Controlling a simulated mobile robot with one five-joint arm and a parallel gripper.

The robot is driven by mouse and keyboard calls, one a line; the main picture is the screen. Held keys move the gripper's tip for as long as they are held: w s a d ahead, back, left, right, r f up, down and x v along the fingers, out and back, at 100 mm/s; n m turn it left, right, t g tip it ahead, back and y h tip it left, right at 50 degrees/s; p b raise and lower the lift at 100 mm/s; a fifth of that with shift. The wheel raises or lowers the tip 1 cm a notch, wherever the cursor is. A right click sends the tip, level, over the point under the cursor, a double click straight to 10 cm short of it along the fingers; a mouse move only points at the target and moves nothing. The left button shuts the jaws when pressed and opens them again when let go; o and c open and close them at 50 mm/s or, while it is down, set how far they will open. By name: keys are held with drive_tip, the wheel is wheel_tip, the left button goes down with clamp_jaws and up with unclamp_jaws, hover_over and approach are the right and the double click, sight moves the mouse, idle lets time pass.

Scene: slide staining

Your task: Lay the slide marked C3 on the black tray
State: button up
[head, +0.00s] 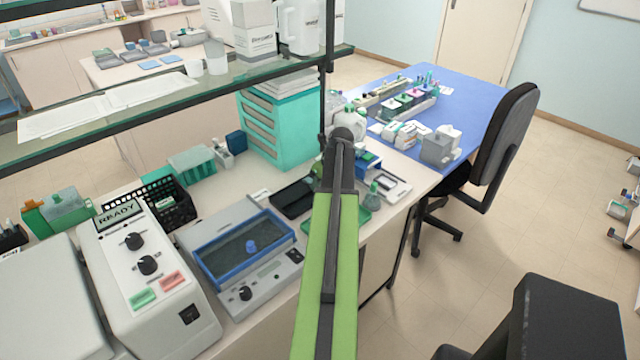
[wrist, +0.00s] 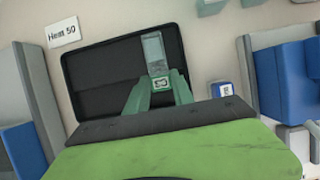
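The black tray (wrist: 90,75) lies flat on the bench and fills the middle of the wrist view. In the head view the black tray (head: 291,199) shows left of my green arm, which covers part of the scene there. A clear slide (wrist: 154,50) with a small marked end label (wrist: 160,83) shows over the tray; the mark is too small to read surely. The green fingers of my gripper (wrist: 160,78) close on both sides of the label end. The slide's far end points to the tray's back edge. Whether it touches the tray floor is unclear.
A "Heat 50" card (wrist: 64,31) lies left of the tray. A small blue-and-white item (wrist: 222,89) lies to its right. Grey and blue equipment stands at both sides. In the head view, a blue-rimmed bath (head: 245,250) and a glass shelf (head: 170,95) flank the area.

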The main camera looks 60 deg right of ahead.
drive_tip(key=o, duration=0.5)
